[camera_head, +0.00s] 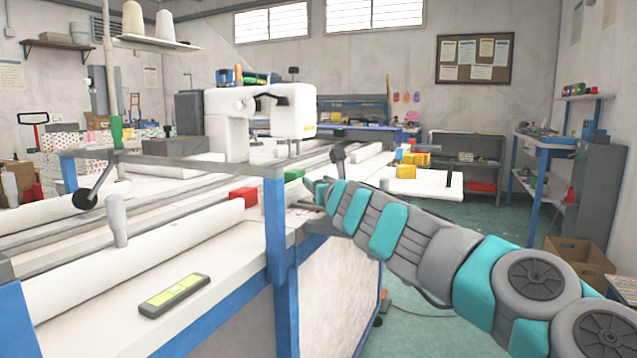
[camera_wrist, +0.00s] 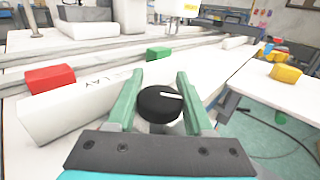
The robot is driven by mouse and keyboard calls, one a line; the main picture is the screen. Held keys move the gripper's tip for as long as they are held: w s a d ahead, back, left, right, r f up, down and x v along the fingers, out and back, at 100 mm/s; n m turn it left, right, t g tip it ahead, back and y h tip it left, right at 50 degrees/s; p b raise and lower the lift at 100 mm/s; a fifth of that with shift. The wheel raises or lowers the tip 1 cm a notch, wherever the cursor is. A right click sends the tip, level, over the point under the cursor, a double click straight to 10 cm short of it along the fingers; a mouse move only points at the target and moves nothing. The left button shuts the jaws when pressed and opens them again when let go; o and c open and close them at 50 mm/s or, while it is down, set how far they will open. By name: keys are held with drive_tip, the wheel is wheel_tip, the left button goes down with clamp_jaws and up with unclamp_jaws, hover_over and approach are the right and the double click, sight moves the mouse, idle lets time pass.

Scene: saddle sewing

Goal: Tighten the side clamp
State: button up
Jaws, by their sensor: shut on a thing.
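My gripper (camera_wrist: 158,88) has its two green fingers on either side of a round black knob (camera_wrist: 158,105) with a white line on its top, and is shut on it. I take this knob to be the side clamp's; its lower part and the clamp's jaws are hidden. The knob sits beside a long white roll or bar with dark lettering (camera_wrist: 75,108). In the head view my gripper (camera_head: 319,190) reaches the right side of the sewing table, and the fingers hide what they hold.
A red block (camera_head: 244,196) and a green block (camera_head: 294,174) are close by on the table. A white sewing machine (camera_head: 260,112) stands behind. A blue post (camera_head: 277,230) rises left of my arm. Yellow blocks (camera_head: 416,158) are at the right. Green floor is open below.

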clamp_jaws()
drive_tip(key=shift+f+h+b, duration=0.25)
drive_tip(key=shift+h+b, duration=0.05)
drive_tip(key=shift+b, duration=0.4)
drive_tip(key=shift+f+m+t+h+b, duration=0.15)
drive_tip(key=shift+m+t+h+b, duration=0.25)
drive_tip(key=shift+m+h+b, duration=0.45)
drive_tip(key=shift+w+d+r+m+h+b, duration=0.1)
drive_tip(key=shift+d+r+m+h+b, duration=0.1)
drive_tip(key=shift+m+h+b, duration=0.35)
drive_tip(key=shift+d+r+m+h+b, duration=0.2)
drive_tip(key=shift+h+b, duration=0.1)
drive_tip(key=shift+h, duration=0.4)
drive_tip(key=o, duration=0.9)
unclamp_jaws()
drive_tip(key=shift+c, duration=0.2)
drive_tip(key=shift+s+d+b, duration=0.15)
drive_tip(key=shift+s, duration=1.15)
drive_tip(key=shift+s+d+b, duration=0.1)
drive_tip(key=shift+s+d, duration=0.1)
drive_tip(key=shift+s, duration=1.05)
drive_tip(key=shift+s+d+b, duration=0.15)
drive_tip(key=shift+s, duration=1.15)
